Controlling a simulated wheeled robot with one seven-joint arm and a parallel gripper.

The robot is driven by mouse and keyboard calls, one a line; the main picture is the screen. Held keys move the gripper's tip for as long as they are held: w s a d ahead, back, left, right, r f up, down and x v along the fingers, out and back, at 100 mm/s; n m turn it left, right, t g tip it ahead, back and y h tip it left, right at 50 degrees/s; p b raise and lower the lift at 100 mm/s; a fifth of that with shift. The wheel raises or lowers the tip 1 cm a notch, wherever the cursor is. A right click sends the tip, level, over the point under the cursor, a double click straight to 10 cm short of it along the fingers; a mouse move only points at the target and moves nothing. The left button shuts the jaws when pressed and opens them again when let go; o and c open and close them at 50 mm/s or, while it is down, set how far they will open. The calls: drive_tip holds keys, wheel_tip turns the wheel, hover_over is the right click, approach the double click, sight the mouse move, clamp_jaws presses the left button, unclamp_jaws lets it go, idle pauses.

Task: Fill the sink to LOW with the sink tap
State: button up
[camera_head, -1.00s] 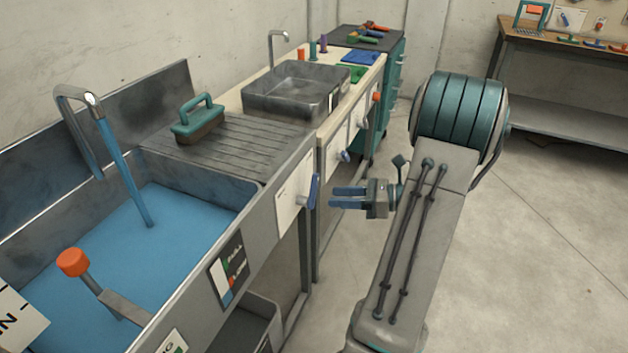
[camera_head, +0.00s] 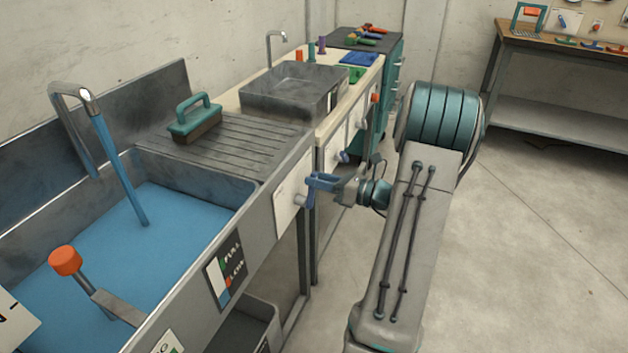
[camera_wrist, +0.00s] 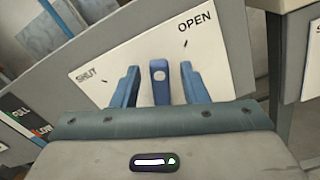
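The large sink (camera_head: 195,178) holds blue water (camera_head: 175,235). A blue stream runs into it from the bent sink tap (camera_head: 72,92). The gauge (camera_head: 226,272) on the sink's front reads FULL above LOW. The tap's blue lever (camera_head: 309,192) stands out from a white plate, marked SHUT at left and OPEN at right in the wrist view. My gripper (camera_head: 322,181) is at the lever. In the wrist view the lever (camera_wrist: 159,82) stands upright between my two blue fingers, with a gap on each side. My gripper is open around it. Finger contact is not visible.
An orange-topped rod (camera_head: 66,261) stands in the sink. A teal-handled brush (camera_head: 194,118) lies on the ribbed drainboard (camera_head: 240,145). A second, smaller sink (camera_head: 292,92) with its own lever is behind. The floor (camera_head: 530,250) at right is clear.

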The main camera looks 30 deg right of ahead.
drive_tip(key=shift+x, duration=0.85)
clamp_jaws()
